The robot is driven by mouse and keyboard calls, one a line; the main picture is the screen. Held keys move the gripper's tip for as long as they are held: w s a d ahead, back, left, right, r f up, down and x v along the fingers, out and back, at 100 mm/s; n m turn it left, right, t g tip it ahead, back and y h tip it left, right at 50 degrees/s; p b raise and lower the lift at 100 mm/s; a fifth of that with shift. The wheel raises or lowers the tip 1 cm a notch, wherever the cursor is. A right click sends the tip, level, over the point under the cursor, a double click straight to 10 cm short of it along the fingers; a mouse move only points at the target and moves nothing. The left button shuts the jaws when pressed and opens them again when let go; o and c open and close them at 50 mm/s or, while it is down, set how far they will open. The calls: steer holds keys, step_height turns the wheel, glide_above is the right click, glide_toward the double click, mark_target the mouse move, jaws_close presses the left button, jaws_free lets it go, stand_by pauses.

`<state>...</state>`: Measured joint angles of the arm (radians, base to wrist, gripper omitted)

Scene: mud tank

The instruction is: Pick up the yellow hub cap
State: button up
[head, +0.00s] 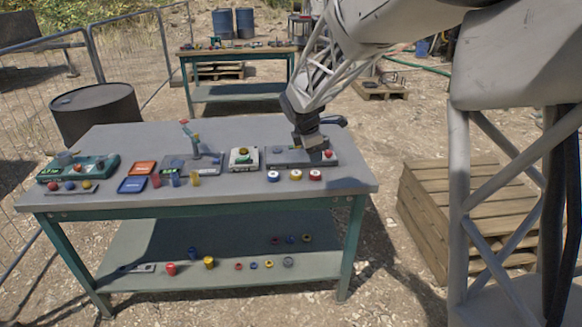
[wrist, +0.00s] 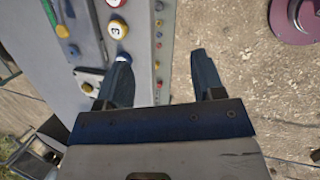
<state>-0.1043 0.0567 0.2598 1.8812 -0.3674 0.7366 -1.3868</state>
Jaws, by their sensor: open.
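The yellow hub cap (head: 296,174) is a small round disc with a pale centre, near the table's front edge between a blue hub cap (head: 272,175) and a red hub cap (head: 315,174). In the wrist view the yellow hub cap (wrist: 117,29) shows a dark "3", up and left of my jaws. The red one (wrist: 113,3) is at the top edge; the blue one (wrist: 124,57) is partly hidden by my left finger. My gripper (wrist: 160,55) is open with nothing between its fingers. In the head view my gripper (head: 312,142) is over the table's right part, behind the hub caps.
The table (head: 245,200) has a grey device with a red knob (head: 328,154) under my gripper. Several cups, trays and devices stand to the left. A lower shelf (head: 140,240) holds cups and small rings. A wooden crate (head: 470,205) stands at right.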

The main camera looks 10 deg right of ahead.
mark_target(297, 172)
steer(key=w+a+f+n, duration=0.4)
steer(key=w+f+n, duration=0.3)
steer(key=w+f, duration=0.5)
steer(key=shift+w+a+n, duration=0.15)
steer(key=shift+w+n, duration=0.15)
steer(key=shift+w, duration=0.9)
steer(key=shift+x, duration=1.35)
steer(key=shift+x, duration=2.6)
steer(key=shift+w, duration=0.2)
steer(key=shift+c, duration=0.3)
